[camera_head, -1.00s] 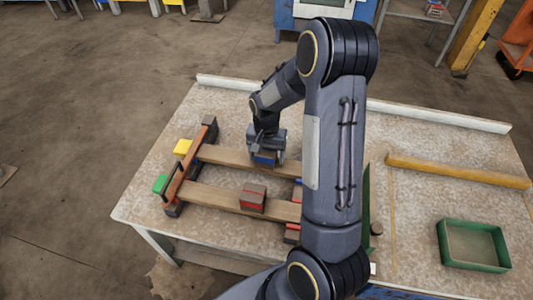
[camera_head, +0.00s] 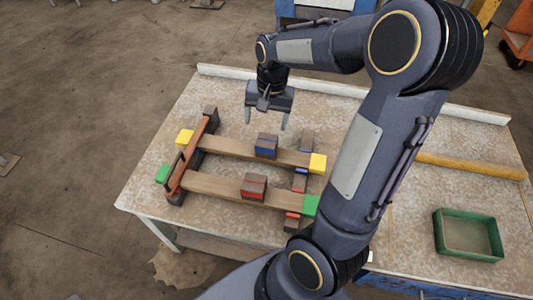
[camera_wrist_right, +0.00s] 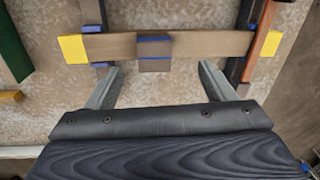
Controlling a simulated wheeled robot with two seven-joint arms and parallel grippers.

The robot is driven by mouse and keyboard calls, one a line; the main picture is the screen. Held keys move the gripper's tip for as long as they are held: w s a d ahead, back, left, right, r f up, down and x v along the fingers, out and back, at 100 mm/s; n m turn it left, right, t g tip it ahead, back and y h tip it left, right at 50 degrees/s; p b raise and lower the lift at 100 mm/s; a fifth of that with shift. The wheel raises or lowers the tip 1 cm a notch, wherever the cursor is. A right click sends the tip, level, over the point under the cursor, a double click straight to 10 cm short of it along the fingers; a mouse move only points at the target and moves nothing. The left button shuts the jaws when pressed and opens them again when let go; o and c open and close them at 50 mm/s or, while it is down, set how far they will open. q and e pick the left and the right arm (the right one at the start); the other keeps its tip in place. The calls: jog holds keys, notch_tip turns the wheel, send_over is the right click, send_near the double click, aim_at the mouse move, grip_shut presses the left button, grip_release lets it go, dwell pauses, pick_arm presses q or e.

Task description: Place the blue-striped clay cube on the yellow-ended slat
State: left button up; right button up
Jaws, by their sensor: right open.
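The blue-striped clay cube (camera_head: 266,146) sits on the yellow-ended slat (camera_head: 232,149), around the middle of its length. In the right wrist view the cube (camera_wrist_right: 154,52) also rests on the slat (camera_wrist_right: 205,44) between its yellow ends. My right gripper (camera_head: 266,124) is open and empty, beyond and above the cube, apart from it. In the right wrist view its fingers (camera_wrist_right: 165,82) stand wide apart, with the cube ahead of the gap. My left gripper is not in view.
A red-striped cube (camera_head: 254,187) sits on the parallel green-ended slat (camera_head: 215,188). Both slats span dark supports, with a reddish-brown bar (camera_head: 186,163) across their left ends. A green tray (camera_head: 438,235) and a wooden strip (camera_head: 470,166) lie at the right of the table.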

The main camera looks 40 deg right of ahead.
jog(key=s+a+r+n+t+y, duration=0.1)
jog(key=s+a+r+n+t, duration=0.1)
jog(key=s+a, duration=0.4)
jog(key=s+a+r+n+t+y, duration=0.2)
jog(key=s+a+n, duration=0.3)
jog(key=s, duration=0.6)
jog(key=shift+a+r+n+t, duration=0.35)
jog(key=shift+a+r, duration=0.35)
jog(key=shift+a, duration=0.35)
